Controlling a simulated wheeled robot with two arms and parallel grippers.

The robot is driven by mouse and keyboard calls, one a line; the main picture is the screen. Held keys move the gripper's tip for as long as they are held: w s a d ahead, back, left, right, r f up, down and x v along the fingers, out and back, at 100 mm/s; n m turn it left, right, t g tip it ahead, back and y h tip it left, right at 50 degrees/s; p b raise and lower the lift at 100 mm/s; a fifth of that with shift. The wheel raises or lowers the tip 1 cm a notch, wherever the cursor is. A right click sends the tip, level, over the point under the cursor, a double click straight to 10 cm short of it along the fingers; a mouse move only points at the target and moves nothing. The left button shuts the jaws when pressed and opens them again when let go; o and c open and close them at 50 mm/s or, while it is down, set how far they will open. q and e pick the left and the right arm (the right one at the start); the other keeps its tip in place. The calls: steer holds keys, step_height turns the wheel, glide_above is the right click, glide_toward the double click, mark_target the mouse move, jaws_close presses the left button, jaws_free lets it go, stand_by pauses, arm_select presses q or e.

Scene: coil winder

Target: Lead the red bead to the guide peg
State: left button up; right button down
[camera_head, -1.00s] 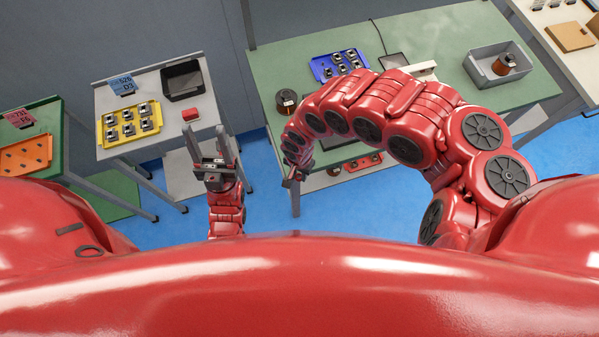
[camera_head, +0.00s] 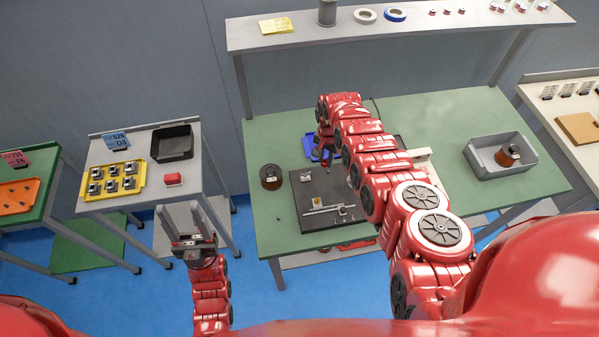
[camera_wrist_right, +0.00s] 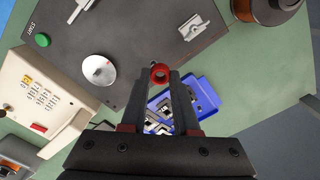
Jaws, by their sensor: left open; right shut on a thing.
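In the head view my right gripper (camera_head: 322,150) is over the far part of the dark winder plate (camera_head: 325,186), and the bead cannot be made out. The plate carries a small metal bracket (camera_wrist_right: 194,28) and a light disc with a centre post (camera_wrist_right: 98,70). I cannot tell which fitting is the guide peg. My left gripper (camera_head: 186,212) is open and empty, in front of the grey side table.
A dark spool with copper (camera_head: 270,177) stands left of the plate. A blue tray (camera_wrist_right: 200,98) with metal parts lies below the right fingers in the wrist view. A grey bin (camera_head: 485,168) holds another spool. A shelf (camera_head: 400,30) spans the back.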

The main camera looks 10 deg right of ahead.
mark_target(328, 171)
steer(key=shift+w+d, duration=0.15)
steer(key=shift+d, duration=0.75)
steer(key=shift+f, duration=0.15)
steer(key=shift+f+b, duration=0.55)
steer(key=shift+b, duration=0.3)
step_height(328, 171, down, 3)
steer(key=b, duration=0.3)
steer(key=shift+w+f, duration=0.1)
steer(key=shift+f, duration=0.1)
steer(key=shift+f+b, duration=0.15)
steer(key=shift+b, duration=0.15)
